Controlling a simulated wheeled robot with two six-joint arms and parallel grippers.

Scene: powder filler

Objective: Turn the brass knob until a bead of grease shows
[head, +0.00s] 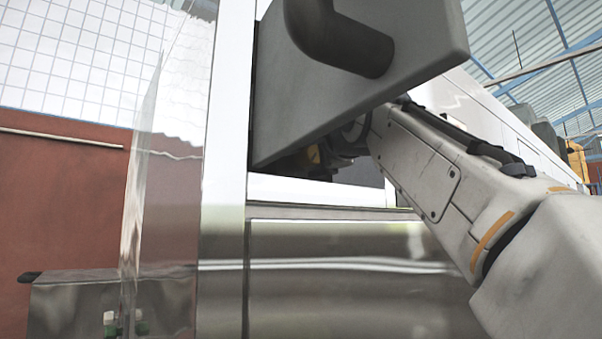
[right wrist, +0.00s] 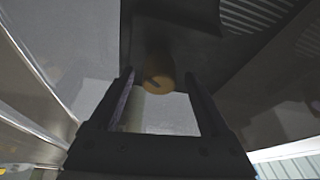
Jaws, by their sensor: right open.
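No grease bead is visible. My left gripper is out of view.
A thick grey pipe (head: 340,40) bends out of the housing above my right arm. A clear panel (head: 165,170) and a white frame post (head: 225,130) stand to the left. A shiny metal cabinet front (head: 350,280) lies below the housing.

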